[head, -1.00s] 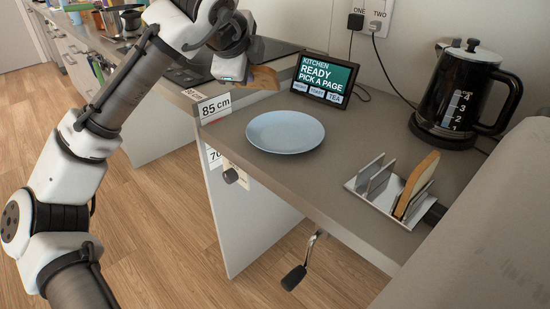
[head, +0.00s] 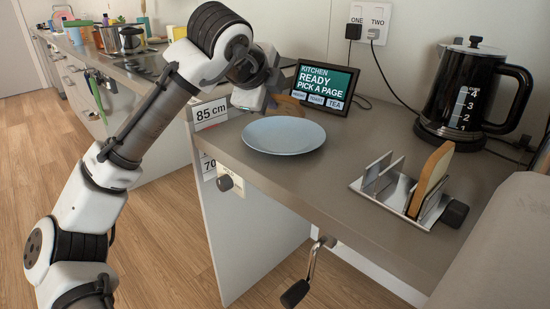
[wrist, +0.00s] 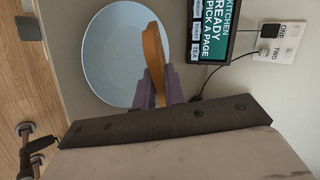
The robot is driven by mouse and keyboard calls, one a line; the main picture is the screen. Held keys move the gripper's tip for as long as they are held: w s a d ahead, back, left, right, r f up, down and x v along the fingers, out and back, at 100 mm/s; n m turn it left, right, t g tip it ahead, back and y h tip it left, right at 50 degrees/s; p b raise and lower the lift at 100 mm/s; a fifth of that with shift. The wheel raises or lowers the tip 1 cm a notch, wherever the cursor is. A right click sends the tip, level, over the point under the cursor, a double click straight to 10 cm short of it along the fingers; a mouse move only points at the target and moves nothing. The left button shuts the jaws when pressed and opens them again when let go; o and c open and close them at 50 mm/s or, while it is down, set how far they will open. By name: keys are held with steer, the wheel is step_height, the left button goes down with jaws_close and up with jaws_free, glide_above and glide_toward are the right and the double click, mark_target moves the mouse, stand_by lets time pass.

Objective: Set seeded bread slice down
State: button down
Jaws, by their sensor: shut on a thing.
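The seeded bread slice (head: 289,105) is brown-crusted and hangs from my gripper (head: 268,103) near the far rim of the pale blue plate (head: 284,136). In the wrist view the slice (wrist: 153,50) shows edge-on between the purple fingers of my gripper (wrist: 155,88), which are shut on it. There it overlaps the right part of the plate (wrist: 108,55). The plate is otherwise bare. Whether the slice touches the plate or is just above it, I cannot tell. My gripper partly hides the slice in the head view.
A metal toast rack (head: 378,186) holding another bread slice (head: 430,180) stands on the right of the counter (head: 330,185). A black kettle (head: 472,95) is behind it. A kitchen screen (head: 325,86) stands just behind the plate. A crank (head: 308,275) hangs below the counter's front edge.

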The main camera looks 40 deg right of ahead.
steer(key=shift+f, duration=1.8)
steer(key=c, duration=1.6)
jaws_free()
steer(key=shift+r, duration=0.1)
steer(key=shift+p+v, duration=2.05)
steer(key=shift+v, duration=1.85)
